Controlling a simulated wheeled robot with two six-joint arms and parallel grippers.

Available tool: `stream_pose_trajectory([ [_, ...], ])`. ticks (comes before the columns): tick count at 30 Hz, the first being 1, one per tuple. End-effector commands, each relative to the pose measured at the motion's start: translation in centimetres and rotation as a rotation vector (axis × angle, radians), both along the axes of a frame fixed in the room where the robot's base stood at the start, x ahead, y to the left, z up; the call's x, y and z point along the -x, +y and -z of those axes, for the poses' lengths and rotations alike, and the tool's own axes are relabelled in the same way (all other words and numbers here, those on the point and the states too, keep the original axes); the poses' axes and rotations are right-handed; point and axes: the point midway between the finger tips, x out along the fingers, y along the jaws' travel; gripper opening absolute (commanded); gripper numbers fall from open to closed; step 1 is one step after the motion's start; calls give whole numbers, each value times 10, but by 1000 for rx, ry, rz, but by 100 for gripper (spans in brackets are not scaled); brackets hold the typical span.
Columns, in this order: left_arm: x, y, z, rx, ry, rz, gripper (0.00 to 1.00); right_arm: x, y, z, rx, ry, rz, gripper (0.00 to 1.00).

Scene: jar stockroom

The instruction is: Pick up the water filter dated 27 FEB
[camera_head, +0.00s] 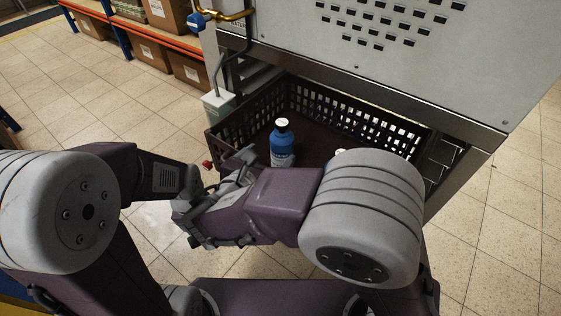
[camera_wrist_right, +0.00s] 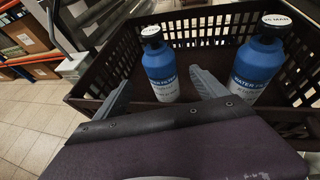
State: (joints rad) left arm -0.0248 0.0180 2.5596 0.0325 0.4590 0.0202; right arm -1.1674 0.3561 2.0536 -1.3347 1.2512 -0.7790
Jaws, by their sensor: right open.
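Two blue water filter bottles with dark necks and white-topped caps stand upright in a dark brown crate (camera_wrist_right: 95,85). The left bottle (camera_wrist_right: 160,70) is in front of my right gripper (camera_wrist_right: 160,77), beyond its two spread fingers, with no clear contact. The right bottle (camera_wrist_right: 260,66) stands outside the right finger. In the head view one bottle (camera_head: 282,148) shows right of my right gripper (camera_head: 240,162); of the other only a white cap (camera_head: 341,152) shows behind my right arm.
The crate (camera_head: 232,130) has slatted walls and stands on a metal ledge under a grey machine panel (camera_head: 400,35). A blue-handled tap (camera_head: 198,20) hangs at its left. Orange shelving with cardboard boxes (camera_head: 148,52) stands at the back left. The tiled floor (camera_head: 75,110) there is clear.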

Motion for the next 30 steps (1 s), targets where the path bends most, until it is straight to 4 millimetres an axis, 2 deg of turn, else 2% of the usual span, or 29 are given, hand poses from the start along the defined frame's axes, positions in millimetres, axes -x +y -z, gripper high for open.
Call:
stream_pose_trajectory([
  [1, 0, 0, 12, 0, 1, 0, 100, -8, -5, 10, -1, 0, 6, 83],
  [3, 0, 0, 19, 0, 1, 0, 100, -18, -8, 14, -1, 0, 6, 83],
  [10, 0, 0, 25, 0, 1, 0, 100, -29, -12, 17, 1, 0, 3, 83],
  [15, 0, 0, 57, 0, 1, 0, 100, -53, -22, 40, -2, -1, 7, 83],
  [19, 0, 0, 61, 0, 2, 0, 100, -67, -27, 40, -1, 0, 5, 83],
  [26, 0, 0, 59, 0, 1, 0, 100, -70, -28, 38, 1, 0, 3, 83],
  [27, 0, 0, 59, 0, 1, 0, 100, -70, -28, 38, 1, 0, 3, 77],
  [30, 0, 0, 59, 0, 1, 0, 100, -69, -28, 38, 0, 0, 3, 49],
])
